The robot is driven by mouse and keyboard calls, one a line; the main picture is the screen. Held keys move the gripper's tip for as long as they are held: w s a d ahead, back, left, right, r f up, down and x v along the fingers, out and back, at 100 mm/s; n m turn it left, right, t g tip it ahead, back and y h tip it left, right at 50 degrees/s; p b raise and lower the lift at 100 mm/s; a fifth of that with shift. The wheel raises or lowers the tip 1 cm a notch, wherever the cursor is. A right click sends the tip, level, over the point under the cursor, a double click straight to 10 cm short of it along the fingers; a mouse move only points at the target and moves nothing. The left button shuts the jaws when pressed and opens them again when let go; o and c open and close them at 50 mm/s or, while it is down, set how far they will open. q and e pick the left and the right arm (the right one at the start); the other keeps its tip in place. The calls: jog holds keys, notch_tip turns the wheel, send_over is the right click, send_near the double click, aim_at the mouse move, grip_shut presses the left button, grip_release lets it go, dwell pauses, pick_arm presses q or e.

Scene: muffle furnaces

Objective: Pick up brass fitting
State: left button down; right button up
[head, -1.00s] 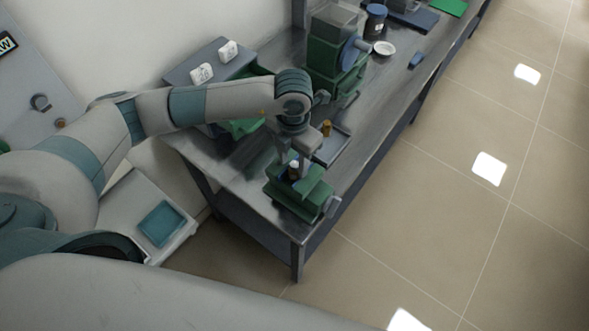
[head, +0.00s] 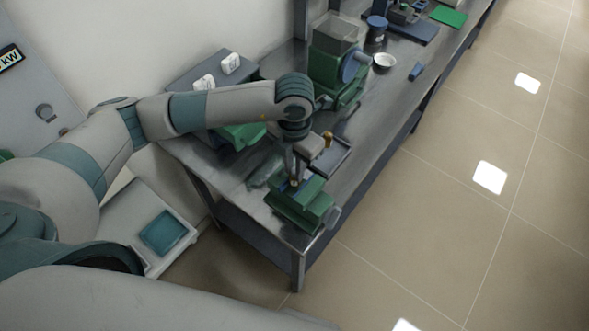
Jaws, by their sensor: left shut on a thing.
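My left gripper (head: 295,177) points down at the green vise (head: 301,204) at the near end of the bench. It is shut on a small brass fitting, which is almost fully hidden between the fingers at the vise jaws. I cannot tell whether the fitting is still seated in the vise or clear of it. Another small brass-coloured piece (head: 328,139) stands upright on a grey tray (head: 335,155) just behind the gripper. My right gripper is not in view.
A larger green machine (head: 330,75) stands farther along the bench (head: 375,120), with a white dish (head: 385,61) and a dark blue jar (head: 376,28) beyond. A grey box with white blocks (head: 230,63) is by the wall. Open floor lies right.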

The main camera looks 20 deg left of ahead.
pick_arm(q)
notch_tip(320, 180, up, 2)
jog(key=shift+r+p, duration=0.1)
jog(key=shift+p, duration=0.2)
jog(key=w+d+r, duration=0.3)
jog(key=d+r, duration=0.3)
jog(key=d, duration=0.5)
jog(key=shift+w+r+b, duration=0.3)
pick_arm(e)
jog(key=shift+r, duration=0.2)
